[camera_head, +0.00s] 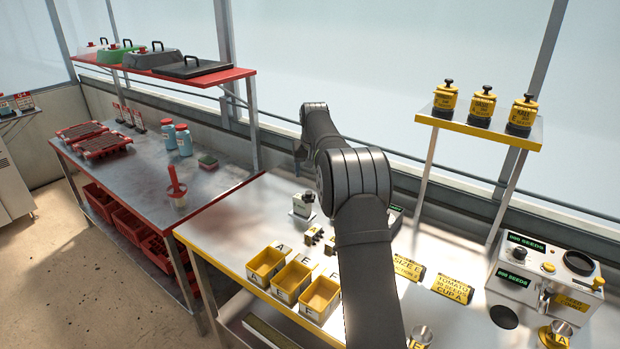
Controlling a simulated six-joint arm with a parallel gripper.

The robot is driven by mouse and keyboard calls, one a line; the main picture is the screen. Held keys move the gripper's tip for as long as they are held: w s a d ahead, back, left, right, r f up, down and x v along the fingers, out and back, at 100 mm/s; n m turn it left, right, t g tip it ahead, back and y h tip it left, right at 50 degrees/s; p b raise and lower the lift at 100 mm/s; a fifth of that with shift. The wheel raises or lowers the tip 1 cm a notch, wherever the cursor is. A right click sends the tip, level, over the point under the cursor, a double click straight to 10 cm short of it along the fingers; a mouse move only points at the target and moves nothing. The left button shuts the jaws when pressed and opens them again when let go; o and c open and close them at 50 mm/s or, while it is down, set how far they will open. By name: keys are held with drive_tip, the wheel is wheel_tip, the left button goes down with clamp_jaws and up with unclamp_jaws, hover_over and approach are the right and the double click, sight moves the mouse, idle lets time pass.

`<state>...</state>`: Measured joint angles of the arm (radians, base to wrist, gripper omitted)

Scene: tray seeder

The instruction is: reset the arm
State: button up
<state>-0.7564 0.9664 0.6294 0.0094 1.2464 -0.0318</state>
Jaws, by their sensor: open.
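My arm rises from the bottom of the view, right of centre, to a large dark joint and on to a smaller joint further back. A small dark part of my arm shows just left of the large joint. I cannot make out gripper fingers there; the end of my arm seems hidden behind its own links. No held object can be seen.
A steel table (231,241) holds three yellow bins (266,266), a small white device (303,205), yellow label plates (453,288) and a seed machine (545,272). A red-edged bench (140,170) is left.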

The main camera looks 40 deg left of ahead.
sight(309, 193)
drive_tip(key=shift+r, duration=0.15)
drive_tip(key=x, duration=1.2)
drive_tip(key=shift+f, duration=0.35)
wheel_tip(309, 193, up, 3)
drive_tip(key=shift+r, duration=0.55)
drive_tip(key=shift+f, duration=0.1)
